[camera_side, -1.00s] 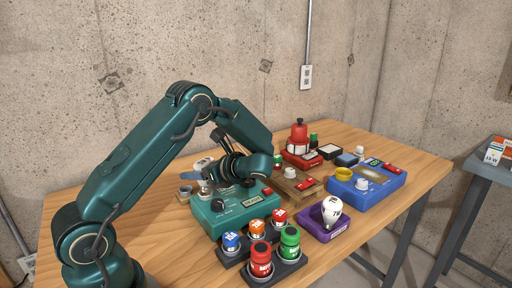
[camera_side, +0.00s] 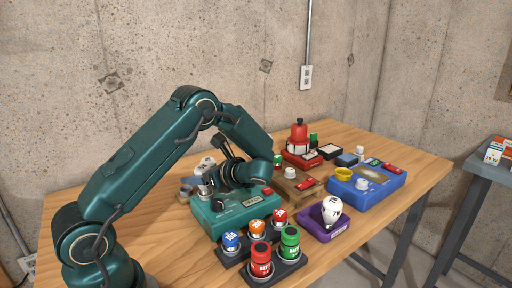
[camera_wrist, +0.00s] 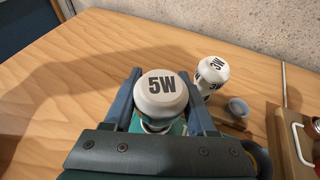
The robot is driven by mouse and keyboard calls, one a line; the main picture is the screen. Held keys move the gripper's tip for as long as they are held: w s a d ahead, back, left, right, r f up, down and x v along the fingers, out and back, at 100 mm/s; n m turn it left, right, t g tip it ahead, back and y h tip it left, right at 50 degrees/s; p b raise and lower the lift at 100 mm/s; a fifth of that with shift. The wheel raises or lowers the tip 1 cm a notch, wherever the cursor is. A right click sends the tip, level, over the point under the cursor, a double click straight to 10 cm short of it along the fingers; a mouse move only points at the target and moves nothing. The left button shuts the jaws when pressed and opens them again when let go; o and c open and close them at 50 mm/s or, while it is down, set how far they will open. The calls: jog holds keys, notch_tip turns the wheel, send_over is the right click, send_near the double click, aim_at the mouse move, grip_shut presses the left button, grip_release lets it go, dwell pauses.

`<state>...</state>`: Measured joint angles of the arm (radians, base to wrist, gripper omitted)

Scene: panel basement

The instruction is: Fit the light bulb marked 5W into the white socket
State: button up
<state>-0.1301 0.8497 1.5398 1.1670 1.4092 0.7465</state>
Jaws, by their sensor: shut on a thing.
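The white bulb marked 5W (camera_wrist: 162,92) is between my gripper's (camera_wrist: 160,80) two blue fingers in the wrist view, its mark facing the camera. My gripper is shut on it. In the side view my gripper (camera_side: 208,184) is over the left back part of the teal box (camera_side: 236,218), where the bulb is mostly hidden. Small white round parts stand on the wooden block (camera_side: 290,173) and on the blue panel (camera_side: 362,184). I cannot tell which is the white socket.
A bulb marked 3W (camera_wrist: 211,75) stands close behind my gripper. Nearby is a small grey round cup (camera_wrist: 238,106). A purple box (camera_side: 324,229) holds another white bulb (camera_side: 332,208). Red, blue, orange and green items stand in dark holders (camera_side: 278,273) at the front.

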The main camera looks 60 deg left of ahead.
jog(key=o, duration=1.1)
jog(key=shift+v, duration=5.4)
jog(key=shift+d+r, duration=0.1)
